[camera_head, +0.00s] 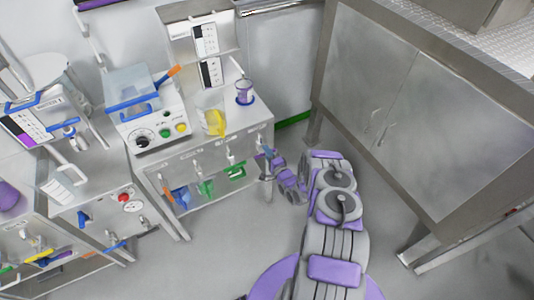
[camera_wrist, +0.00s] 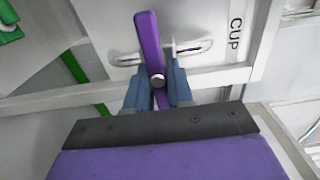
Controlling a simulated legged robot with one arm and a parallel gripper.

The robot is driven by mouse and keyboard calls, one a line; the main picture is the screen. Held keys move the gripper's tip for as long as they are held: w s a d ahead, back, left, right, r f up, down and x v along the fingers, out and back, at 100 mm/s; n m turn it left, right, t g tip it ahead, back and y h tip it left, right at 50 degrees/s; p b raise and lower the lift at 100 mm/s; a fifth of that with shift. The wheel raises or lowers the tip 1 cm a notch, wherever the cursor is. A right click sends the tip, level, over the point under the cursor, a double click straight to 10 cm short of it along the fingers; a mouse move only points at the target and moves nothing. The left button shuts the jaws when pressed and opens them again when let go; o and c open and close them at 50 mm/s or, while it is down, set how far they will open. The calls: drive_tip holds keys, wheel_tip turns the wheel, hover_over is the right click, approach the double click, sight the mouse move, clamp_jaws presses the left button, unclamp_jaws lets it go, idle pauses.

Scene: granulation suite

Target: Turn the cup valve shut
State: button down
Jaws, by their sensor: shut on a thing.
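The cup valve's purple lever (camera_wrist: 148,38) shows in the wrist view, slightly tilted, its top leaning left, with a round silver pivot or bolt on it. The label "CUP" (camera_wrist: 235,32) is on the white panel to its right. My gripper (camera_wrist: 157,92) has its two blue-grey fingers on either side of the lever's lower part and is shut on it. In the head view my gripper (camera_head: 270,160) is at the front right corner of the metal bench, where the lever is too small and covered to make out.
The bench (camera_head: 205,146) carries a white machine with coloured knobs (camera_head: 150,122), a beaker with a yellow item (camera_head: 213,120) and a purple cup (camera_head: 244,92). Green (camera_head: 236,172) and blue items sit below its front. A large steel cabinet (camera_head: 400,110) stands at right.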

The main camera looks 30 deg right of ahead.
drive_tip(key=shift+s+d+f, duration=0.15)
drive_tip(key=shift+d+f, duration=0.05)
drive_tip(key=c, duration=1)
unclamp_jaws()
drive_tip(key=shift+d, duration=0.1)
drive_tip(key=s+p, duration=0.3)
drive_tip(key=s, duration=1.4)
drive_tip(key=shift+d+p, duration=0.25)
drive_tip(key=shift+p, duration=0.15)
